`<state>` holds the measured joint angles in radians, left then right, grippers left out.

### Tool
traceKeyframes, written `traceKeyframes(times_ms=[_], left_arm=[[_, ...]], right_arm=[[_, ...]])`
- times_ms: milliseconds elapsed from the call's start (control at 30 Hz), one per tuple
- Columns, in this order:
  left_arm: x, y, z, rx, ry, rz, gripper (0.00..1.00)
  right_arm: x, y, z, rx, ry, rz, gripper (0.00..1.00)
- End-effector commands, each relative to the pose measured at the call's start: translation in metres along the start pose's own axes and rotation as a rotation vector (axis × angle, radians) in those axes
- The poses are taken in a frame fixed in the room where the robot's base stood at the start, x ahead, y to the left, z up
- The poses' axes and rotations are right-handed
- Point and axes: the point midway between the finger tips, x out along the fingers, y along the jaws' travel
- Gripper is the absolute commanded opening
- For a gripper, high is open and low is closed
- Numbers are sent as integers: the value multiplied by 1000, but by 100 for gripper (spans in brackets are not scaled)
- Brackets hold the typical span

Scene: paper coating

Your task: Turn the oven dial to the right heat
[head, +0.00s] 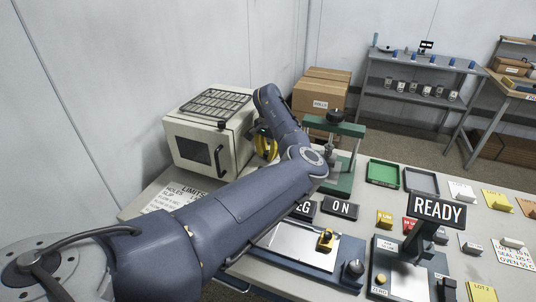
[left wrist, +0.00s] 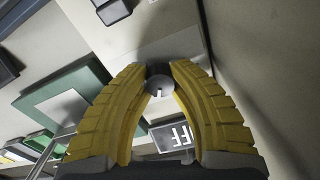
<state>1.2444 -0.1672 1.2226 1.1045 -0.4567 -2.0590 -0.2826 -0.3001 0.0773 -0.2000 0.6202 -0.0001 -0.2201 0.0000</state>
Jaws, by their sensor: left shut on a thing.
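The oven (head: 188,150) is a cream box with a dark window in its door and a rack on top, at the back left of the table in the head view. My left gripper (head: 265,145), with yellow fingers, is at the oven's right side. In the left wrist view, my left gripper (left wrist: 158,78) is shut on the dark round dial (left wrist: 159,84), one finger on each side. A short white mark shows on the dial's face. A dark sign (left wrist: 172,136) with the letters "FF" shows below it, partly hidden by a finger. My right gripper is not in view.
A green press (head: 343,160) stands right of the oven, close to my left arm. Cardboard boxes (head: 320,92) stand behind. A wall is close behind the oven.

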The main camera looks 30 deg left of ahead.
Motion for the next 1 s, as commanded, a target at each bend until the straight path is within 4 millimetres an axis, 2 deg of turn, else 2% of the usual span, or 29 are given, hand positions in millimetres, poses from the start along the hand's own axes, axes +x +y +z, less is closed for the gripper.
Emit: traceKeyframes(times_ms=[333,367,600,867,1000], left_arm=[[1,0,1,2,-3,1,0],[1,0,1,2,-3,1,24],[0,0,0,1,-2,0,52],[0,0,0,1,-1,0,54],[-8,0,0,1,0,-1,54]], right_arm=[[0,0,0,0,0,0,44],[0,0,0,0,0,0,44],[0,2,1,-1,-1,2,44],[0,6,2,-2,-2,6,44],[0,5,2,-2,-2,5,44]])
